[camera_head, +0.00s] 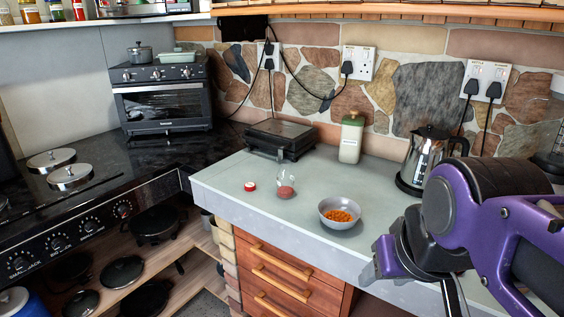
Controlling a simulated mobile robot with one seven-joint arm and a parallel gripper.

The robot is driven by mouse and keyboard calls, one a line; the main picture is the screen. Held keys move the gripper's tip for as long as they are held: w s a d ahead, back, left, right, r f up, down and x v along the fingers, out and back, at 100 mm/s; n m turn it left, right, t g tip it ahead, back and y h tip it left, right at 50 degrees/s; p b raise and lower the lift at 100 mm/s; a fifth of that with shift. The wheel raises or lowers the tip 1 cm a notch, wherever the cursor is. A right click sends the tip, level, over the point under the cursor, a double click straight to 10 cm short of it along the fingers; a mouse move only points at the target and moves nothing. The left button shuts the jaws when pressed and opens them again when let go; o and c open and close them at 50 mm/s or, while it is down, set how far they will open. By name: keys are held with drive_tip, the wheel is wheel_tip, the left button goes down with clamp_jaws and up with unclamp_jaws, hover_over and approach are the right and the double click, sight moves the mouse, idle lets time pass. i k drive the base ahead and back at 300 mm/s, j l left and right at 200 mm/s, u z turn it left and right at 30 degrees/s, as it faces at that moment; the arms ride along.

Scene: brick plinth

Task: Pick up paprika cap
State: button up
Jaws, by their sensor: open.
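The paprika cap (250,187) is a small red disc with a pale rim. It lies by itself on the pale grey counter (235,207), left of a clear glass jar (285,180) with reddish powder at its bottom. The jar stands upright with no cap on it. My gripper (411,287) is at the lower right, at the end of my purple and black arm. It is open, partly hidden by the arm, and well to the right of the cap and nearer the camera.
A white bowl of orange food (339,213) stands between the cap and my gripper. A black grill (280,140), a pale green bottle (351,138) and a kettle (424,158) stand along the back. The counter's front edge is near the cap. A black stove (95,195) is at left.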

sight(249, 187)
drive_tip(key=i+j+z, duration=0.15)
drive_tip(key=j+z, duration=0.25)
drive_tip(key=i+j+z, duration=0.1)
drive_tip(key=z, duration=0.25)
drive_tip(key=i+j+z, duration=0.1)
drive_tip(key=j+z, duration=0.2)
drive_tip(key=j, duration=0.65)
drive_tip(key=j+z, duration=0.1)
drive_tip(key=j, duration=0.75)
drive_tip(key=i, duration=0.05)
